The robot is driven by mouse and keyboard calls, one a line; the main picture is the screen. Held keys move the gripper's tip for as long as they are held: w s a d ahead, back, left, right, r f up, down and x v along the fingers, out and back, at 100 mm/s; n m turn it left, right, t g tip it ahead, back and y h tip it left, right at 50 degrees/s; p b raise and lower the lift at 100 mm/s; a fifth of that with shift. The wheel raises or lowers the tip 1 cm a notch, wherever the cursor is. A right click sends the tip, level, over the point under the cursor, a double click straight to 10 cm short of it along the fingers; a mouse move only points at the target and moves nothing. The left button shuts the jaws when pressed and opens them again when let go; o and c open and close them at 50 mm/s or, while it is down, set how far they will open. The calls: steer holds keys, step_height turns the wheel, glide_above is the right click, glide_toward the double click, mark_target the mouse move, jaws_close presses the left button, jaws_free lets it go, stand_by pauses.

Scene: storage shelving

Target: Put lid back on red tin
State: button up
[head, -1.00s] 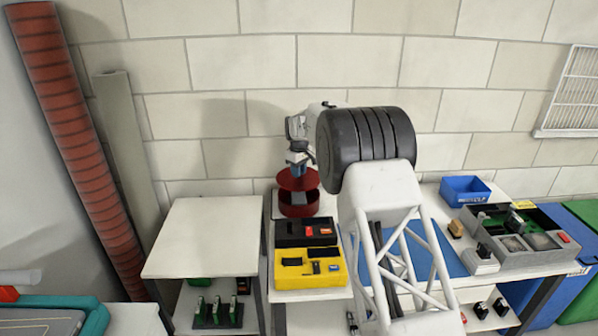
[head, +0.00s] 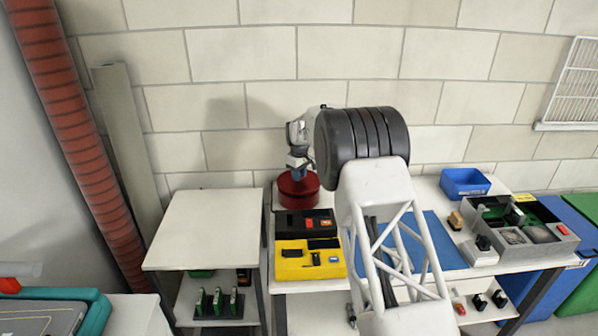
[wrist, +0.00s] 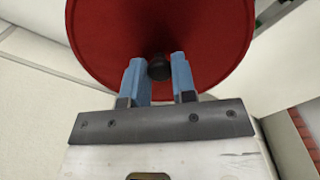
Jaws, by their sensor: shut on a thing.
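The red tin (head: 299,199) stands on the white table behind the black case. The red lid (head: 297,181) sits at the top of the tin, and no gap shows between them in the head view. In the wrist view the round red lid (wrist: 160,30) fills the top, with a dark knob (wrist: 159,69) at its middle. My gripper (wrist: 158,72) has its blue fingers on either side of the knob, shut on it. In the head view my gripper (head: 298,172) is right above the lid. The inside of the tin is hidden.
A black case (head: 292,222) and a yellow case (head: 290,262) lie in front of the tin. A blue bin (head: 464,183) and a grey tray (head: 540,254) are to the right. The white side table (head: 205,230) at left has a clear top.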

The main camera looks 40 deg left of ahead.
steer(key=shift+f, duration=0.45)
steer(key=shift+f, duration=0.2)
stand_by(2.6)
steer(key=o, duration=1.5)
steer(key=shift+r, duration=0.2)
steer(key=shift+r, duration=3.25)
jaws_close()
